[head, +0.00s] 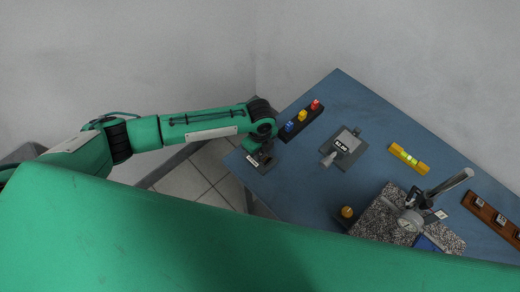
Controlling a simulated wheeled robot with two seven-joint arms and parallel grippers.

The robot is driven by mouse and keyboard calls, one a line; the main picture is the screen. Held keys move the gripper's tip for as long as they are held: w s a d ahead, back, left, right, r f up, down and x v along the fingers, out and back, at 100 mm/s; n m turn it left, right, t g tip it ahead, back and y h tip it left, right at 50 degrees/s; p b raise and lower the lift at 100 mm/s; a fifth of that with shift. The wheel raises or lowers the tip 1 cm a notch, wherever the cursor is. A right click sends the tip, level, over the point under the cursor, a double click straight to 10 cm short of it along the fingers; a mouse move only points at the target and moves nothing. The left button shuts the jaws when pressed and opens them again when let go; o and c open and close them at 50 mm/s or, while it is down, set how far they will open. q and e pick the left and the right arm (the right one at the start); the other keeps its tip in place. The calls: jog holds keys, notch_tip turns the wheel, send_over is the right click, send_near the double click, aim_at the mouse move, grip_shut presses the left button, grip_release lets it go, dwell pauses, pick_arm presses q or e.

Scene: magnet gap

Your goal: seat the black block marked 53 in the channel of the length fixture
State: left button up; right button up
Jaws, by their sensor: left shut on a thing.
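My left gripper (262,152) points down at the table's left corner. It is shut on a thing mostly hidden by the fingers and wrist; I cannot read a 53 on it. A dark piece with a small white label (252,161) shows just under and beside the fingers; I cannot tell whether it is held or stands on the table. A grey fixture (357,150) with a white number label and a light round-ended part lies on the table, right of this gripper and apart from it. I cannot make out its channel. My right gripper is not in view.
A black rack (287,136) with blue, yellow and red knobs stands near my left gripper. A yellow level (409,158), a speckled plate (375,220) with a dial gauge stand (447,186), and a brown rack (473,206) of dark blocks stand right. Blue table (320,185) shows bare between.

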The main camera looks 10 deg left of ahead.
pick_arm(q)
jog(key=o, duration=1)
jog(key=shift+f, duration=0.1)
jog(key=c, duration=0.5)
notch_tip(320, 180, up, 5)
jog(key=p, duration=0.4)
jog(key=shift+f, duration=0.15)
